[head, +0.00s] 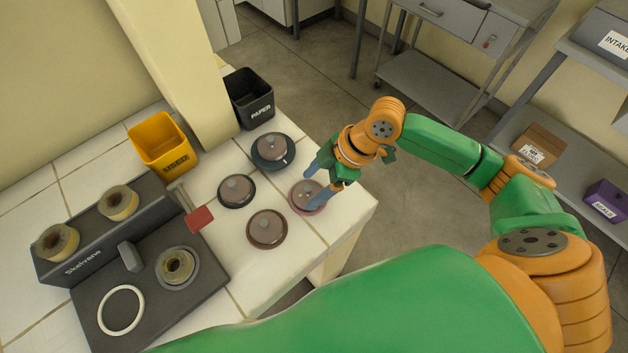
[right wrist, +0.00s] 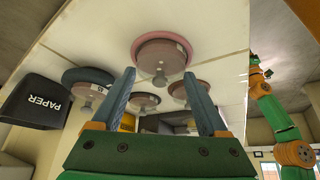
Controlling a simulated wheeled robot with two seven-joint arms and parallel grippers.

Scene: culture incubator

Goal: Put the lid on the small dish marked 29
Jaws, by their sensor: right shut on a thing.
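My right gripper (head: 312,185) is at the pinkish dish (head: 300,208) near the counter's right edge. Other lidded dishes are a dark blue one (head: 272,151), a dark grey one (head: 236,191) and a reddish-brown one (head: 267,229). The number 29 is not readable. An arm of mine (right wrist: 275,110) shows small in the right wrist view.
A black PAPER bin (head: 249,98) and a yellow bin (head: 163,144) stand at the back. A dark Skelvane stand (head: 95,255) with tan rolls and a white ring (head: 121,310) fills the left. A red-ended tool (head: 199,217) lies beside it. The counter edge is close to the pinkish dish.

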